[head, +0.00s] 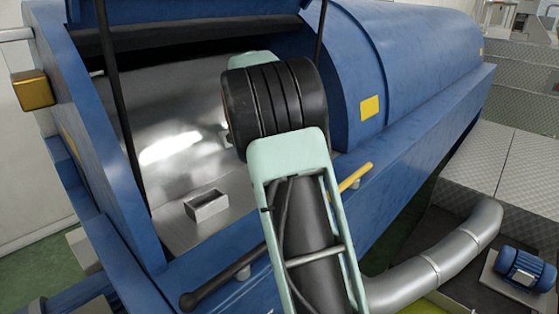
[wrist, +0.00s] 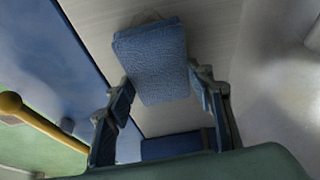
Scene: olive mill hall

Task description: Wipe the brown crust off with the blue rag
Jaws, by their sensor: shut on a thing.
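In the wrist view my gripper (wrist: 165,85) is shut on the blue rag (wrist: 152,50), a thick folded textured pad between its two fingers. The rag lies over or just above a pale metal surface (wrist: 90,20); I cannot tell if it touches. In the head view my arm hides the gripper, rag and any crust. The arm reaches into the open blue machine (head: 410,60) over its steel interior (head: 165,100).
A rectangular steel box (head: 207,204) stands on the metal, left of my arm. A yellow handle (head: 355,177) is close on the arm's right and also shows in the wrist view (wrist: 12,104). Black struts flank the opening. A steel pipe (head: 440,260) and blue motor (head: 525,268) are lower right.

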